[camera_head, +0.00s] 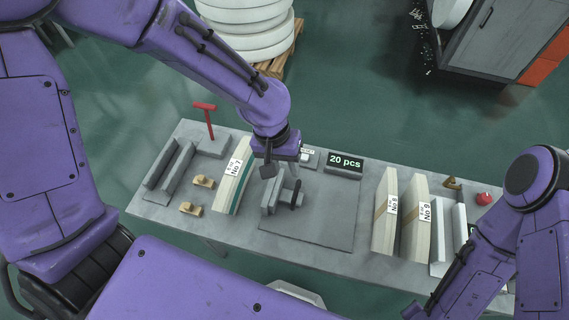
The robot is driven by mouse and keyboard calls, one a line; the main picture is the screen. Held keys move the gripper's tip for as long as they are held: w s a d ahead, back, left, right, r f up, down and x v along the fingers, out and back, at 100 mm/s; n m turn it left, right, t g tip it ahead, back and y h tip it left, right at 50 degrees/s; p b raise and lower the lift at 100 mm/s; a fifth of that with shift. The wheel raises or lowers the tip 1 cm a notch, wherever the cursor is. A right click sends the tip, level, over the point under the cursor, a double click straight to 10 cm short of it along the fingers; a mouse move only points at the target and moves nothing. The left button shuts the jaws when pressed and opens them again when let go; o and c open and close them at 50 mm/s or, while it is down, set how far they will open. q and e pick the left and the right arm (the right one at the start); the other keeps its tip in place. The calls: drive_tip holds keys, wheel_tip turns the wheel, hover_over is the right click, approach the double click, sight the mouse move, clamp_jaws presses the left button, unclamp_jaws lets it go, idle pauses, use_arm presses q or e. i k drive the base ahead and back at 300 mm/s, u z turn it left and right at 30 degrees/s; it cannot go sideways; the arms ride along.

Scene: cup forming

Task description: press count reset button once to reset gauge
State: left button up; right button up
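A gauge with a dark display (345,163) reads "20 pcs" at the back middle of the grey table. Left of it, a small pale box with a label (310,158) stands partly hidden behind my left gripper. It may be the count reset button, but the button itself is not clear. My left gripper (276,172) points down over the middle of the table, just left of this box and above a grey fixture (281,194). Whether its fingers are apart or together is unclear. My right gripper (416,309) is at the bottom right, dark and partly cut off.
A board stack labelled No 7 (234,187) stands left of the fixture. Stacks labelled No 8 (385,213) and No 9 (416,222) stand to the right. A red T-handle (208,118) rises at the back left, and a red knob (483,199) sits at the right.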

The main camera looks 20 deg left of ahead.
sight(304, 158)
drive_tip(key=k, duration=1)
